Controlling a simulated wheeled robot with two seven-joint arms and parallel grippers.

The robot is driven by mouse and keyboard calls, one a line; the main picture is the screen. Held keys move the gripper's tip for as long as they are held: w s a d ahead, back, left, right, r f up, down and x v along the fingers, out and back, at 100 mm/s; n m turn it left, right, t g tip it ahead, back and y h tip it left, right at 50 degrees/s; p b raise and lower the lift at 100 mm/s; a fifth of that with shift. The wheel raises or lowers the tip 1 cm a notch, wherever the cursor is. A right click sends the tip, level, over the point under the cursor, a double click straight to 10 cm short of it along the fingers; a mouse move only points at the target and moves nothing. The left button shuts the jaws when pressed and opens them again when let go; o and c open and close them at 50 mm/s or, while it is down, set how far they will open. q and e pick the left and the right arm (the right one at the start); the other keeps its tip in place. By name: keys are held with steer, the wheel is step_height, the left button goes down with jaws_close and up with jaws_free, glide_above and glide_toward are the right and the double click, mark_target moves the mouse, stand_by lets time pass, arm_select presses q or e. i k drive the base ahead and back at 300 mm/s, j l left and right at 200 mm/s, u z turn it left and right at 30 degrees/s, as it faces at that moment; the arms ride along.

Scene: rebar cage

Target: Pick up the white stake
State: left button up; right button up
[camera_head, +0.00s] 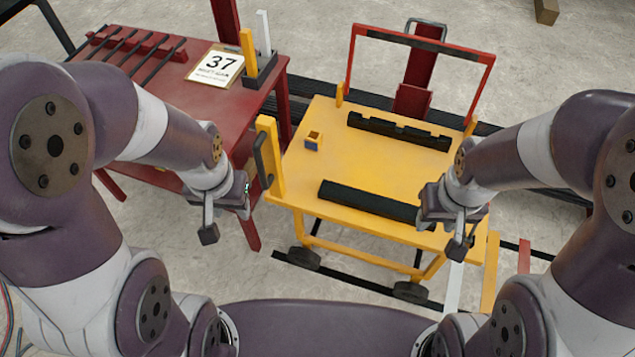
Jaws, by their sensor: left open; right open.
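A white stake (263,34) stands upright in a black holder (261,71) on the red table (196,101), beside a yellow stake (248,52). My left gripper (222,211) is open and empty, in front of the table's right side and well short of the holder. My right gripper (452,222) is open and empty by the right front corner of the yellow cart (375,165), far from that stake. A long white strip (453,288) also shows below my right gripper; its upper end is hidden.

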mark_target(261, 15)
steer(key=i+j+z, duration=0.5)
steer(key=j+z, duration=0.2)
steer(key=i+j+z, duration=0.15)
steer(key=j+z, duration=0.25)
